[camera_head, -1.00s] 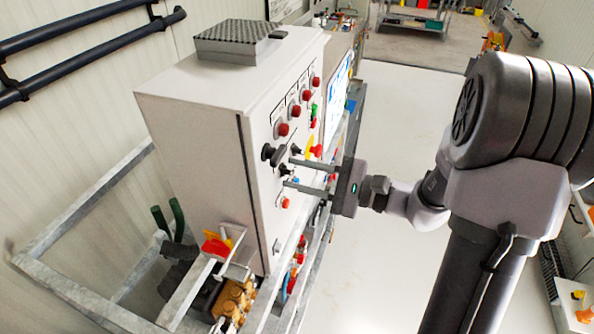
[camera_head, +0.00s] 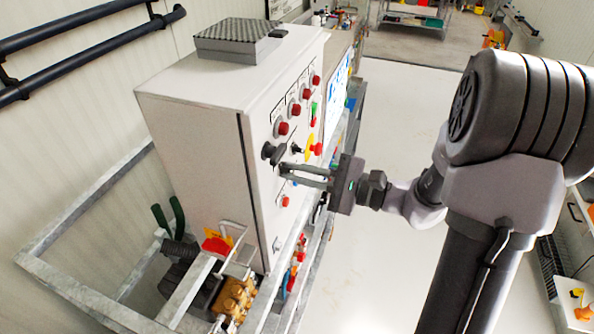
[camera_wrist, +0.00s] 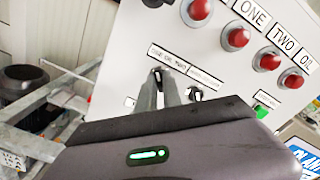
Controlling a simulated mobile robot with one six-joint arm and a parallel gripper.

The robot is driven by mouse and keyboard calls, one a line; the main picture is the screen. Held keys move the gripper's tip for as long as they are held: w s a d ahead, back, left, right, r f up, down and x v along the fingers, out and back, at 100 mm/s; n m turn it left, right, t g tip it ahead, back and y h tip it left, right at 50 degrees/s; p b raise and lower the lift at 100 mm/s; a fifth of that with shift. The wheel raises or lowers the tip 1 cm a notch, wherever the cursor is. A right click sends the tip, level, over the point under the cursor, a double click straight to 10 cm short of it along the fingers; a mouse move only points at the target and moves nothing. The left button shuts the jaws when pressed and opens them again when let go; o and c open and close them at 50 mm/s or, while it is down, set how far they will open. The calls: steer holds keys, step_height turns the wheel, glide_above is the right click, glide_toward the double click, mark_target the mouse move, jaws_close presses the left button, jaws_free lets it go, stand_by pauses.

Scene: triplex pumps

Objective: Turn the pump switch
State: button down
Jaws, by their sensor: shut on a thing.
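The pump switch (camera_wrist: 157,73) is a small black knob on the white control cabinet's front, under a printed label strip, in the wrist view. My gripper (camera_wrist: 160,82) reaches the panel there, its two fingers closed in on the knob from both sides. In the head view my gripper (camera_head: 283,171) points left at the cabinet (camera_head: 195,130), with its fingertips at the panel below the large black rotary handle (camera_head: 270,153). The fingertips hide most of the knob there. The knob's exact angle is hard to tell.
A second small black switch (camera_wrist: 195,94) sits just right of the held one. Several red buttons, such as one (camera_wrist: 236,38), line the panel above. A red emergency knob on yellow (camera_head: 316,149) is nearby. A metal frame (camera_head: 90,290) surrounds the cabinet's base.

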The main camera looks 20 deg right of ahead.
steer(key=m+p, duration=0.2)
steer(key=m, duration=0.2)
steer(key=shift+r+m, duration=0.1)
steer(key=shift+m, duration=0.2)
steer(key=shift+m+p, duration=0.75)
steer(key=shift+m, duration=0.85)
steer(key=c, duration=1.5)
jaws_free()
steer(key=b+v, duration=0.1)
steer(key=v, duration=1.6)
steer(key=shift+s, duration=0.2)
